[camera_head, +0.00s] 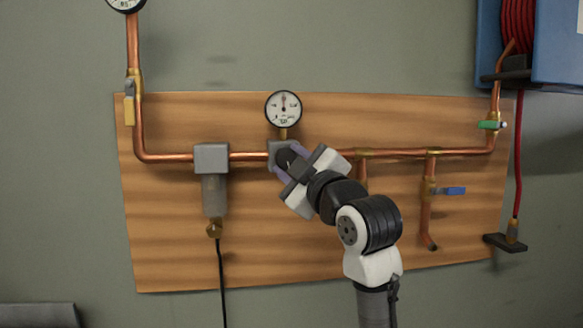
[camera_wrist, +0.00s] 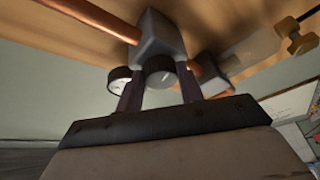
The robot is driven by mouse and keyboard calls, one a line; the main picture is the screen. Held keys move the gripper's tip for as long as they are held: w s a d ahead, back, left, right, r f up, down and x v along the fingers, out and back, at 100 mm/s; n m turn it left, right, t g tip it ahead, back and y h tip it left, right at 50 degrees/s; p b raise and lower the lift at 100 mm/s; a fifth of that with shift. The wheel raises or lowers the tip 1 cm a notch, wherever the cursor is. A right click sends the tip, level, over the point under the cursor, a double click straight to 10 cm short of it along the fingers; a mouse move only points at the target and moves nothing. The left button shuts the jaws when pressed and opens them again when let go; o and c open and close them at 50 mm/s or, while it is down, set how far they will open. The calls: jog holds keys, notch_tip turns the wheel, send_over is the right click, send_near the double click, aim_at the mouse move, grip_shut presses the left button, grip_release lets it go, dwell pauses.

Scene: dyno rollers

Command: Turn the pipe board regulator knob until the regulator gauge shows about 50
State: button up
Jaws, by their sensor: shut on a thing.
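The regulator is a grey block (camera_head: 276,150) on the copper pipe, in the middle of the wooden pipe board (camera_head: 180,265). Its dark round knob (camera_head: 285,157) faces outward; the knob also shows in the wrist view (camera_wrist: 158,70). The white round regulator gauge (camera_head: 283,108) stands above the block. Its needle seems to point about straight up, but the numbers are too small to read. My gripper (camera_head: 290,164) is shut on the knob, with one finger on each side. The wrist view shows the fingers (camera_wrist: 159,84) beside the knob and the gauge (camera_wrist: 119,79) to their left.
A grey filter (camera_head: 214,190) hangs left of the regulator. A yellow-handled valve (camera_head: 129,108), a blue-handled valve (camera_head: 453,190) and a green-handled valve (camera_head: 490,125) sit on the pipes. A red hose reel (camera_head: 518,25) is at the upper right.

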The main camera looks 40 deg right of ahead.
jog(key=shift+n, duration=0.7)
jog(key=o, duration=1)
jog(key=b+v, duration=0.3)
jog(key=v, duration=1)
jog(key=shift+s+r+b, duration=0.25)
jog(key=shift+s+b, duration=0.05)
jog(key=shift+s, duration=0.15)
